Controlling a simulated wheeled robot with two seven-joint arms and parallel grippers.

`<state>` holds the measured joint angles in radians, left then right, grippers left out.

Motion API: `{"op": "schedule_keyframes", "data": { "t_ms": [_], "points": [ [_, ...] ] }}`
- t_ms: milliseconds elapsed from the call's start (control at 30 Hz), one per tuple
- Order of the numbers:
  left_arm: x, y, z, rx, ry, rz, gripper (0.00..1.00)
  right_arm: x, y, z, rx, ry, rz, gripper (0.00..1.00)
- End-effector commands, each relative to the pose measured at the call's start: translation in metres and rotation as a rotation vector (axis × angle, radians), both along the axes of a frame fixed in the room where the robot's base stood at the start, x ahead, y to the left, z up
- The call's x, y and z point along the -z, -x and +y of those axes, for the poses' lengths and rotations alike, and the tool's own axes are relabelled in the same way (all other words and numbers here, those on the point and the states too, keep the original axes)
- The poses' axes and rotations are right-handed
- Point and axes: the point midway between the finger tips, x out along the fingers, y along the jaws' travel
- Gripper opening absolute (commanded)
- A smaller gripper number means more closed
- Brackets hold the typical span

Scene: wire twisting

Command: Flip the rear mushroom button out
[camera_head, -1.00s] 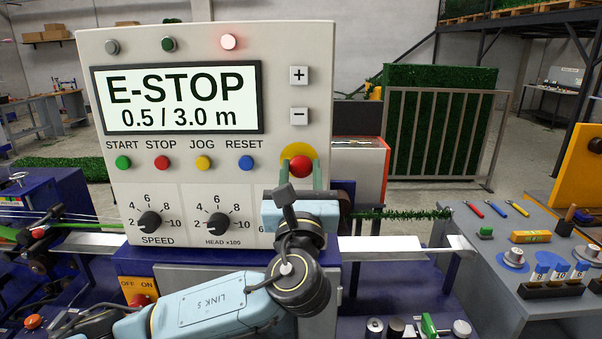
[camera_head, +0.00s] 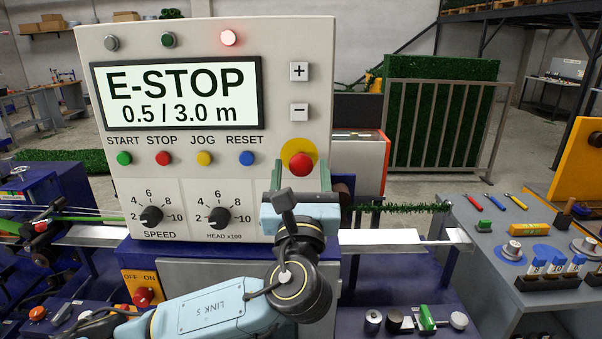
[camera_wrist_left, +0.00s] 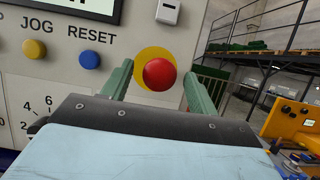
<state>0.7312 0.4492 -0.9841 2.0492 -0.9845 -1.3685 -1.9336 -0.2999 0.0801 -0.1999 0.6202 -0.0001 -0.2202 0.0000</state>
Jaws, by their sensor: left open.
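A red mushroom button (camera_head: 300,165) on a yellow round plate (camera_head: 299,149) sits at the lower right of the grey control panel (camera_head: 210,180). It also shows in the left wrist view (camera_wrist_left: 159,74). My left gripper (camera_head: 301,176) is open in front of the panel, its two green fingers on either side of the button with gaps to it. How far the fingertips reach in depth is hard to tell. The panel display reads E-STOP and a red lamp (camera_head: 228,38) is lit. My right gripper is not in view.
SPEED (camera_head: 151,216) and HEAD knobs (camera_head: 219,217) and a row of coloured buttons are left of the gripper. A green tinsel strand (camera_head: 400,208) runs right over a white rail (camera_head: 385,238). A grey bench (camera_head: 500,240) with tools stands right.

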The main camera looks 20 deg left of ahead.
Motion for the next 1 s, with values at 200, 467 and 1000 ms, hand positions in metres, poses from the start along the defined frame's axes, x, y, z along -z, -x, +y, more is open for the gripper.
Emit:
{"op": "schedule_keyframes", "data": {
  "t_ms": [200,467,1000],
  "points": [
    [0.005,0.009,-0.003,0.001,0.001,0.001,0.59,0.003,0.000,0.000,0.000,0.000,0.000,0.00],
    [0.027,0.056,-0.017,0.004,0.004,0.004,0.59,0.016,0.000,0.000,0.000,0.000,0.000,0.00],
    [0.051,0.119,-0.034,0.000,0.001,0.000,0.59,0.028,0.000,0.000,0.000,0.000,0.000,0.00]
  ]
}}
